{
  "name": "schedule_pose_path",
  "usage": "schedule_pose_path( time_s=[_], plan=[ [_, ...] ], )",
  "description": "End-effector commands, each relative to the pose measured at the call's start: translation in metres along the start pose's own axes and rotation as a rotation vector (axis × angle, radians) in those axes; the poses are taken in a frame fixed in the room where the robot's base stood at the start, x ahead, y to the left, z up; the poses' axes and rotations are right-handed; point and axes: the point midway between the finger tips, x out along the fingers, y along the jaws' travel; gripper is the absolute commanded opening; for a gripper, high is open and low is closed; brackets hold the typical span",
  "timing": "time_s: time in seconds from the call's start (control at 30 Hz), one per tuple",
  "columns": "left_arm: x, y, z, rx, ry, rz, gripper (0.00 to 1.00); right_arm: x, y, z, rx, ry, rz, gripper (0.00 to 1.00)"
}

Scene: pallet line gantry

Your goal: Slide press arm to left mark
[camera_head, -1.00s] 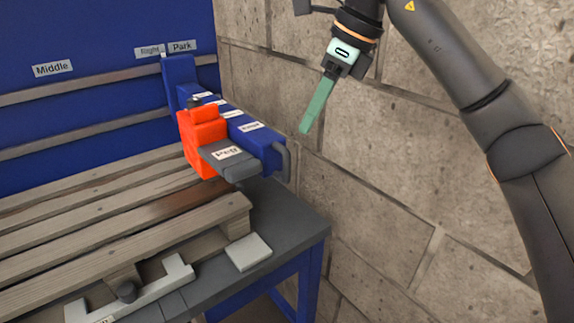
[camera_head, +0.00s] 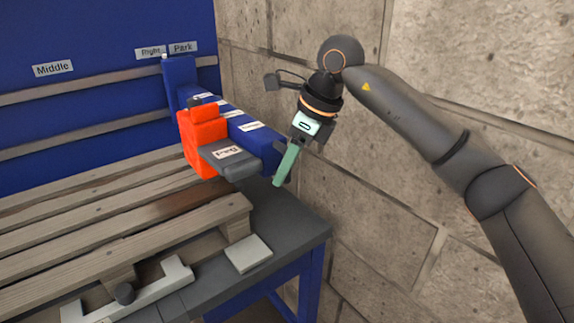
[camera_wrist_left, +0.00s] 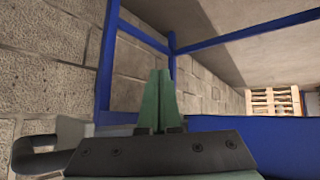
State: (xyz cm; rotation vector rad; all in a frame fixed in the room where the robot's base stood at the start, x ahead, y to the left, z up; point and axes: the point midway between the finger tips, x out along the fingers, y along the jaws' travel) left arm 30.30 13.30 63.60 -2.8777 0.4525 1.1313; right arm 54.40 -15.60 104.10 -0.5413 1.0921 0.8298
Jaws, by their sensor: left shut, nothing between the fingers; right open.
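The blue press arm (camera_head: 245,130) juts out from the back rail near the Right and Park labels. It carries an orange block (camera_head: 203,140) and a dark grey piece (camera_head: 230,162) with a label. The Middle label (camera_head: 53,69) is on the blue back panel. No left mark is in view.
A wooden pallet (camera_head: 100,225) lies on the grey table (camera_head: 290,220), below the arm. A light square plate (camera_head: 248,252) and a pale bracket (camera_head: 150,290) lie at the front edge. A stone wall (camera_head: 400,200) stands close on the right.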

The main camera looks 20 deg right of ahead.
Motion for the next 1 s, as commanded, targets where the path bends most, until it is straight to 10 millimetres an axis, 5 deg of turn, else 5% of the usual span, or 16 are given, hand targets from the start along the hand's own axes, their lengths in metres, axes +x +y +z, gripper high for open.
schedule_pose_path(
  time_s=[0.13,0.57,1.0],
  plan=[
    [-0.0011,-0.0004,0.0026,-0.001,-0.005,-0.001,0.00,0.0000,0.0001,0.0001,0.000,0.000,0.000,0.50],
    [-0.0013,-0.0009,0.0025,-0.002,-0.004,-0.002,0.00,-0.0001,0.0005,0.0000,-0.001,0.001,0.002,0.01],
    [0.0002,-0.0019,-0.0022,0.001,0.005,-0.003,0.00,0.0008,0.0016,-0.0002,-0.002,0.002,0.006,0.00]
  ],
)
